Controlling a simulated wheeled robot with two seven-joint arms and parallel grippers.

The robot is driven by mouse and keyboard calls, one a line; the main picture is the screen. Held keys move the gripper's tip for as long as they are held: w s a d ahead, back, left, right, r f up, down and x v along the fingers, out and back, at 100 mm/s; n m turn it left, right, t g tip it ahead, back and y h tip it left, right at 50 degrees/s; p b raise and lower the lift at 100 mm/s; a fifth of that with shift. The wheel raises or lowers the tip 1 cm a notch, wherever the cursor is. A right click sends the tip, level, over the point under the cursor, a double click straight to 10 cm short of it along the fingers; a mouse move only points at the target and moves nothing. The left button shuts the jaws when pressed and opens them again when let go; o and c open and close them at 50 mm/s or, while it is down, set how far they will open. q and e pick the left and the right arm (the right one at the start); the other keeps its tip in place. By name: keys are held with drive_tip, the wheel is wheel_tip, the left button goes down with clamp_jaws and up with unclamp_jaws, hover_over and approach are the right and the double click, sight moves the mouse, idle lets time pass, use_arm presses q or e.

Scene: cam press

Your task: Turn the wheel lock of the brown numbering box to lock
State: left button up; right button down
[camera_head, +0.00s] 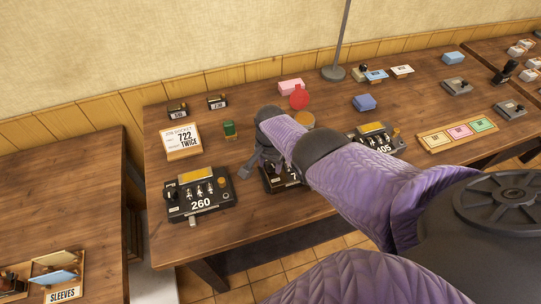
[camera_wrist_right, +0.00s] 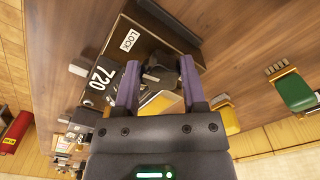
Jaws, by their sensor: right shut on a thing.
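The brown numbering box (camera_wrist_right: 154,38) shows in the right wrist view, with a white LOCK label on its top and the number 720 on its dark front. In the head view the box (camera_head: 272,187) is mostly hidden under my right arm. My right gripper (camera_head: 259,168) points down over it. In the wrist view the right gripper (camera_wrist_right: 158,72) has its purple fingers on both sides of the dark wheel lock (camera_wrist_right: 160,74) and is shut on it. How far the wheel is turned I cannot tell. My left gripper is not in view.
A black box numbered 260 (camera_head: 201,194) stands to the left and a box ending in 405 (camera_head: 374,136) to the right. A sign (camera_head: 182,140) reads 722 TWICE. The table front-left is clear.

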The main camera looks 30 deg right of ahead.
sight(271, 164)
drive_tip(key=shift+w+r, duration=0.1)
drive_tip(key=shift+w, duration=0.05)
idle(0.3)
drive_tip(key=shift+c, duration=0.7)
unclamp_jaws()
wheel_tip(271, 164, up, 10)
drive_tip(key=p, duration=0.8)
drive_tip(key=shift+p, duration=0.35)
